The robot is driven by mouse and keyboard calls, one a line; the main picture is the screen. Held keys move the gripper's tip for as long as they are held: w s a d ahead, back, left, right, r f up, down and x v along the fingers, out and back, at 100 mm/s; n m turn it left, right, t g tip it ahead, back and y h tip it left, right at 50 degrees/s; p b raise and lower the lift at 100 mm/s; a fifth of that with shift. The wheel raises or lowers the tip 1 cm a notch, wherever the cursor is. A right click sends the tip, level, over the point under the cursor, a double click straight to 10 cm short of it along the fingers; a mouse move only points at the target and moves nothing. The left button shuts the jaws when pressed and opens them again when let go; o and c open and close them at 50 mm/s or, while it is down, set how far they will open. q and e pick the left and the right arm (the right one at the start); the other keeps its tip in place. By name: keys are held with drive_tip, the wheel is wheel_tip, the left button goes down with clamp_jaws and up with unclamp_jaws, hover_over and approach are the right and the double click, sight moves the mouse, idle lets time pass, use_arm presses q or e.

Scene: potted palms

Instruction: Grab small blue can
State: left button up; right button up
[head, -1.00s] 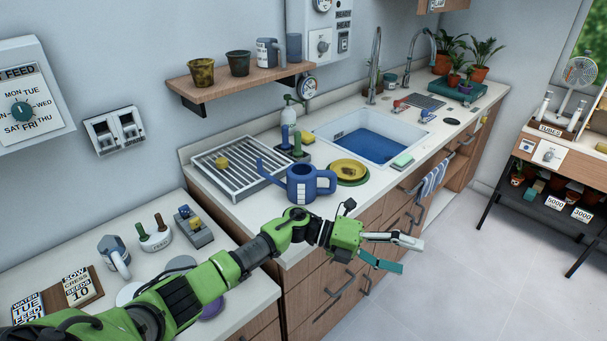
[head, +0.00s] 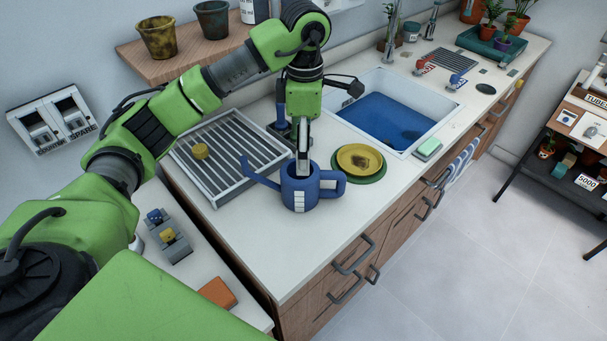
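The small blue can (head: 314,193) is a watering can with a spout to the left, a handle to the right and a pale label on its front. It stands upright on the counter in front of the sink. My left gripper (head: 303,165) points straight down over it, with a pale finger reaching to the can's open top. The fingers overlap one another in this view, so their gap is hidden. I cannot tell whether a finger touches the rim or is inside it. My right gripper is out of view.
The sink (head: 385,115) is behind. Bare counter (head: 300,245) lies in front.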

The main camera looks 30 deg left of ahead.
sight(302, 184)
use_arm(q)
drive_tip(key=f, duration=0.3)
drive_tip(key=f+p, duration=0.1)
drive_tip(key=f, duration=0.1)
drive_tip(key=shift+s, duration=0.3)
wheel_tip(302, 184, down, 3)
drive_tip(key=shift+r+p, duration=0.2)
drive_tip(key=shift+p, duration=0.45)
wheel_tip(302, 184, down, 4)
drive_tip(key=shift+s+r+p, duration=0.15)
drive_tip(key=shift+r+p, duration=0.1)
drive_tip(key=shift+p, duration=0.5)
drive_tip(key=shift+f, duration=0.3)
drive_tip(key=shift+c, duration=0.8)
drive_tip(key=c, duration=1.3)
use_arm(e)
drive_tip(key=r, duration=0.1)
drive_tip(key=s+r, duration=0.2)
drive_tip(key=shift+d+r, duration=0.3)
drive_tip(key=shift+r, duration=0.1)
